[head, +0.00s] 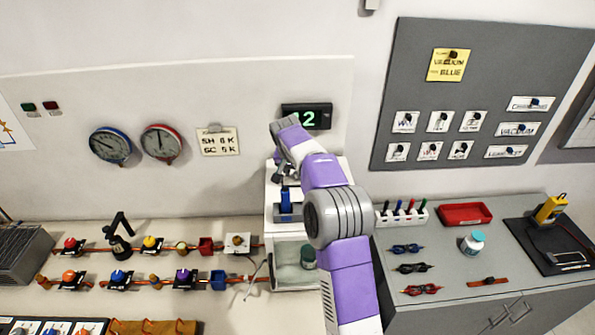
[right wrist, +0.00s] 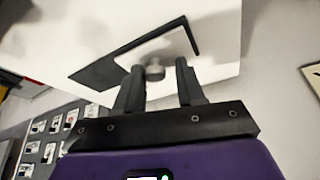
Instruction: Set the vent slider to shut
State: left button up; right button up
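In the right wrist view, a round grey knob (right wrist: 155,71) stands on a light plate with a dark backing (right wrist: 105,70) on a white surface. It looks like the vent slider's knob, but no shut marking is legible. My right gripper (right wrist: 160,80) is open, with its two dark fingers either side of the knob's line; I cannot tell whether they touch it. In the head view, my right gripper (head: 280,172) is at the top of the white cabinet (head: 271,225), and my arm hides the slider there. My left gripper is not in view.
A blue handle (head: 285,200) is on the cabinet front below my gripper. A display reading 2 (head: 308,117) hangs above. Valves on pipes (head: 120,278) line the bench to the left. A grey counter at right holds a red tray (head: 465,214) and a white jar (head: 472,243).

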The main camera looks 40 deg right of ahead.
jog(key=shift+o, duration=0.7)
jog(key=v, duration=0.7)
jog(key=shift+r, duration=0.25)
jog(key=shift+a, duration=0.1)
